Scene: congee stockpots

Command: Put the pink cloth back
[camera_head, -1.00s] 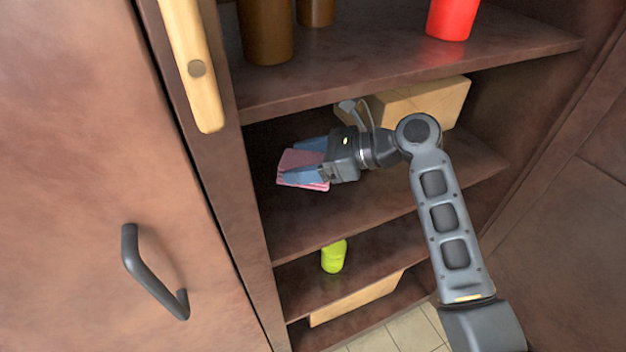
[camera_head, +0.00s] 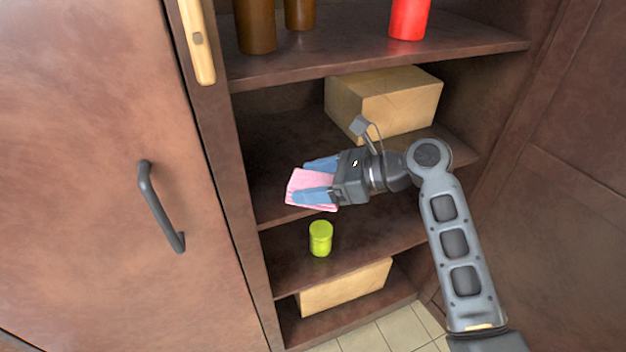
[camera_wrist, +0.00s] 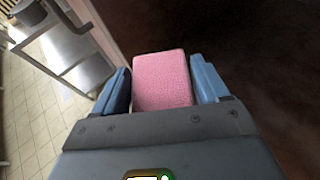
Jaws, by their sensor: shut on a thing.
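The pink cloth (camera_head: 298,181) is a flat, folded rectangle in the head view. My gripper (camera_head: 316,180) is shut on it, with a blue finger along each side. In the wrist view the cloth (camera_wrist: 163,80) lies between the two blue fingers of my gripper (camera_wrist: 163,85). The cloth appears in front of the middle shelf (camera_head: 272,150) of the open cabinet, near that shelf's front edge. I cannot tell from these views whether it is just above or just outside the shelf.
A cardboard box (camera_head: 385,103) stands at the back right of the middle shelf. A green jar (camera_head: 320,239) stands on the shelf below, with another box (camera_head: 345,286) at the bottom. Brown containers (camera_head: 255,25) and a red one (camera_head: 409,18) are above. A door handle (camera_head: 160,205) protrudes at left.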

